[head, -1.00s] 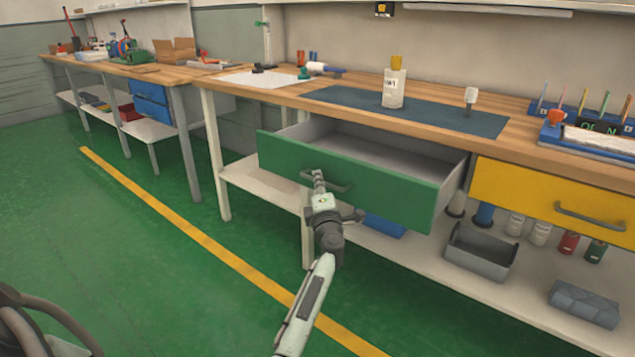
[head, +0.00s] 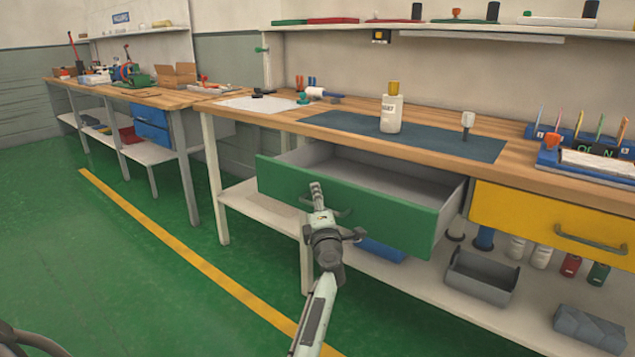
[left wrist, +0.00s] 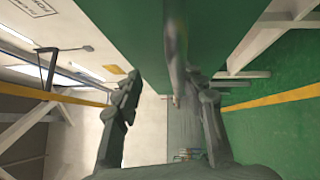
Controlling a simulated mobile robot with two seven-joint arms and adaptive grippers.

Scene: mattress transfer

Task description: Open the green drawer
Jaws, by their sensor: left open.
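The green drawer (head: 390,215) stands pulled out from the wooden-topped bench, its empty grey inside (head: 365,165) showing. Its dark bar handle (head: 346,212) is partly hidden behind my left gripper (head: 316,188) in the head view. In the left wrist view the two fingers of my left gripper (left wrist: 168,85) are spread apart, and the handle (left wrist: 175,50) runs between them against the green front (left wrist: 130,30). I cannot tell whether a finger touches the handle. My right gripper is not in view.
A yellow drawer (head: 560,222) is shut to the right. A bottle (head: 391,112) stands on the dark mat (head: 450,145). A grey bin (head: 480,277) and a blue bin (head: 380,250) sit on the lower shelf. Green floor (head: 110,270) lies clear to the left.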

